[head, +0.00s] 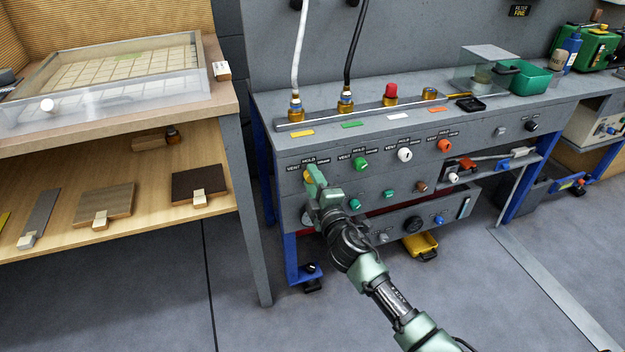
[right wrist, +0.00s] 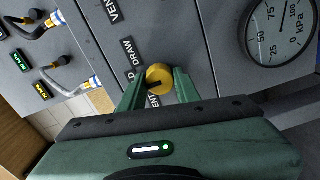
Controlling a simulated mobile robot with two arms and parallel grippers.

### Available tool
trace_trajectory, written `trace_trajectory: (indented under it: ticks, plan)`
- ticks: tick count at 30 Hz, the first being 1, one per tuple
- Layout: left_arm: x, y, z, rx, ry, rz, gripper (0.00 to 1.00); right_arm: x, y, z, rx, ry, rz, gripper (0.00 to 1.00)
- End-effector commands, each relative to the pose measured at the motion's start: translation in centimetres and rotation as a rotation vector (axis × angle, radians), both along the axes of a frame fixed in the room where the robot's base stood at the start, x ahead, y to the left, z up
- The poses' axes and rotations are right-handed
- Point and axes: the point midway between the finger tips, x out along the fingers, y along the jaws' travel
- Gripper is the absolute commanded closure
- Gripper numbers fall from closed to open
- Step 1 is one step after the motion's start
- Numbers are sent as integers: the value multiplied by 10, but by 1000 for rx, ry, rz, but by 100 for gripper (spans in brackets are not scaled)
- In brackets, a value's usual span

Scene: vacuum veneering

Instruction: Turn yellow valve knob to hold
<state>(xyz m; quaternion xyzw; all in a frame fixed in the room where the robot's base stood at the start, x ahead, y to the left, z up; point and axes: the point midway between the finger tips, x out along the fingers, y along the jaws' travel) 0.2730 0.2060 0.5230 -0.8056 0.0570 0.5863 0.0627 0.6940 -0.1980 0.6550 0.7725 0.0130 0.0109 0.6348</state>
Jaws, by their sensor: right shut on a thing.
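The yellow valve knob (right wrist: 160,76) sits on the sloped grey panel, at the left end of a row of knobs. In the head view it is mostly covered by my right gripper (head: 313,177). In the right wrist view the two green fingers of my right gripper (right wrist: 158,90) are closed on either side of the knob. A dark mark shows on the knob face, toward its lower left in that view. The VENT, HOLD and DRAW labels are around it, partly hidden; which label the mark meets is unclear. My left gripper is not in view.
Green (head: 361,163), white (head: 405,155) and orange (head: 444,146) knobs line the panel to the right. A gauge (right wrist: 281,28) is near the knob. Hoses rise from brass fittings on the bench (head: 268,104). A wooden shelf table (head: 228,103) stands close on the left.

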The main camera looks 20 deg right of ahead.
Motion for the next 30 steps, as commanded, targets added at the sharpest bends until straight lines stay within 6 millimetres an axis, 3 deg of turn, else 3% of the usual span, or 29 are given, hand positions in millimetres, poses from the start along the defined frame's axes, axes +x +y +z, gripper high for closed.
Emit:
trace_trajectory:
  ticks: [1, 3, 14, 24, 30]
  plan:
    - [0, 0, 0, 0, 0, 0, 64, -1, 1, -2, 1, 3, 3, 62]
    - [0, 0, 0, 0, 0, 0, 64, -1, 1, -2, 1, 3, 3, 46]
    - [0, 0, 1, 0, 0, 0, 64, -4, 0, 0, 2, 1, 1, 46]
    - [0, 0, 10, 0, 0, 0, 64, -57, -1, -1, 2, 4, 1, 46]
    - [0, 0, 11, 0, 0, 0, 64, -76, -2, -1, 1, 2, 1, 46]
